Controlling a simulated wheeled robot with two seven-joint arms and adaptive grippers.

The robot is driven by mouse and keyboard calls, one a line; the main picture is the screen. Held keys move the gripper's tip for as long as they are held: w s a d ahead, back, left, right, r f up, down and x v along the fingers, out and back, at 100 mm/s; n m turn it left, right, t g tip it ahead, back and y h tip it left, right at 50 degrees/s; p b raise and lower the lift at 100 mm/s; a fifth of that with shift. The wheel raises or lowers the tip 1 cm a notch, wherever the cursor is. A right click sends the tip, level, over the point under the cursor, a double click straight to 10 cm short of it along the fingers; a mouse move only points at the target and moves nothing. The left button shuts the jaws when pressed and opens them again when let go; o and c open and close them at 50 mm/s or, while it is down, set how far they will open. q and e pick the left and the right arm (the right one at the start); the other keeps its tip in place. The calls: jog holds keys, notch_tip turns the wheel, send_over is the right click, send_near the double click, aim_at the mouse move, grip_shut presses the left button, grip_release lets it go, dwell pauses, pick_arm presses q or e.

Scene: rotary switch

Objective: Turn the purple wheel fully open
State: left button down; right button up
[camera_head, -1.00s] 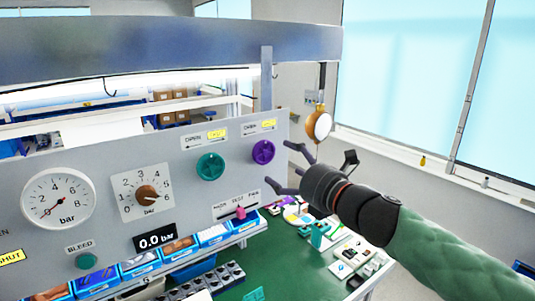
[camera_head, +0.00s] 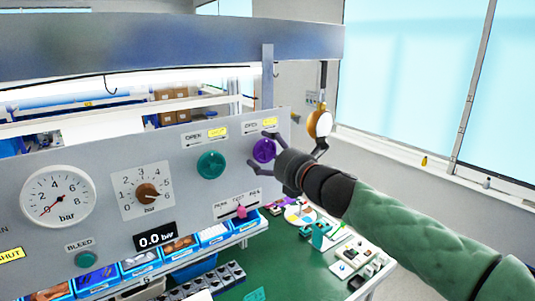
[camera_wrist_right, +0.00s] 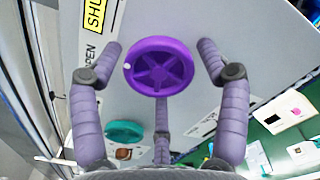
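The purple wheel (camera_head: 264,151) is at the upper right of the grey panel, under an OPEN label with a yellow tag. In the right wrist view the purple wheel (camera_wrist_right: 159,67) fills the upper middle, with a star-shaped hub and a white dot at its left rim. My right gripper (camera_head: 262,153) is at the wheel, its fingers spread open around it. In the right wrist view the fingers of the right gripper (camera_wrist_right: 160,75) stand left, right and below the wheel, with gaps visible at the sides. My left gripper is not in view.
A teal wheel (camera_head: 211,165) sits left of the purple one. A pink switch (camera_head: 240,211), a dial (camera_head: 147,194), a gauge (camera_head: 58,196) and a 0.0 bar display (camera_head: 155,237) share the panel (camera_head: 105,170). Blue bins (camera_head: 180,248) stand below. A round lamp-like item (camera_head: 320,123) hangs to the right.

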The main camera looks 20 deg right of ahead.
jog(key=c, duration=0.6)
